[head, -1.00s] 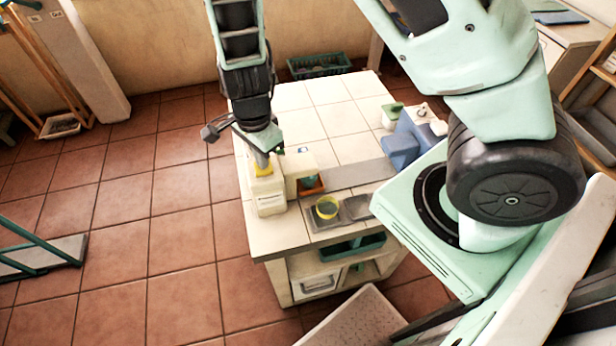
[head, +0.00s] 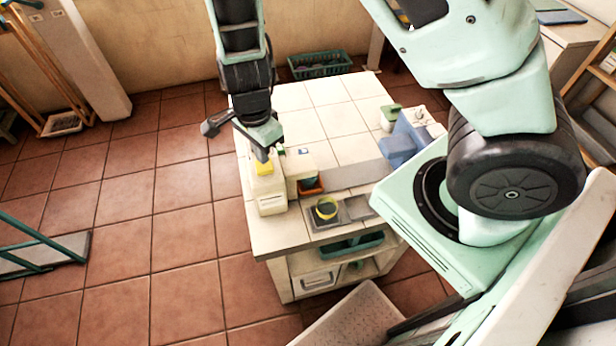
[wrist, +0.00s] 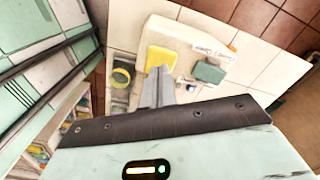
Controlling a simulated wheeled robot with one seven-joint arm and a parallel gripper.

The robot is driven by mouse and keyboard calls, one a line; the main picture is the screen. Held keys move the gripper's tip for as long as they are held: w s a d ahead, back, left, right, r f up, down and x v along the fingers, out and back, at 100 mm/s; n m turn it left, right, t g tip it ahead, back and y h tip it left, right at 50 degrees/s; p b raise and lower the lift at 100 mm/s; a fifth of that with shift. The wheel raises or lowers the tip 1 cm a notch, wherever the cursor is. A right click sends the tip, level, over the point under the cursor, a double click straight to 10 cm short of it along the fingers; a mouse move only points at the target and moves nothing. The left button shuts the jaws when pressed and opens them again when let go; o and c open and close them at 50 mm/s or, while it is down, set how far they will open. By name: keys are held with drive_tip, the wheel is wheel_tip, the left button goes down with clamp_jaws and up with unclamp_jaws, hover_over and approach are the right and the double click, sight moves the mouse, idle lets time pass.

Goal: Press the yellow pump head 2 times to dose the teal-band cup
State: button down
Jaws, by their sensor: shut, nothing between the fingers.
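The yellow pump head (head: 265,168) sits on top of a cream dispenser (head: 270,200) at the table's left side. It also shows in the wrist view (wrist: 161,56). My gripper (head: 262,158) points down over the pump head with its fingers shut and empty. Its fingertips (wrist: 160,70) overlap the pump head's edge in the wrist view; whether they touch it I cannot tell. A small patch of teal shows under the dispenser's spout, above an orange base (head: 311,187); the spout hides most of it.
A blue object (head: 398,148) and a green-lidded container (head: 390,116) stand at the table's right. A green block (wrist: 208,72) shows right of my fingers in the wrist view. The back table tiles are clear.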

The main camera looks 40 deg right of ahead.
wheel_tip(320, 180, up, 6)
drive_tip(key=p, duration=0.6)
idle(0.4)
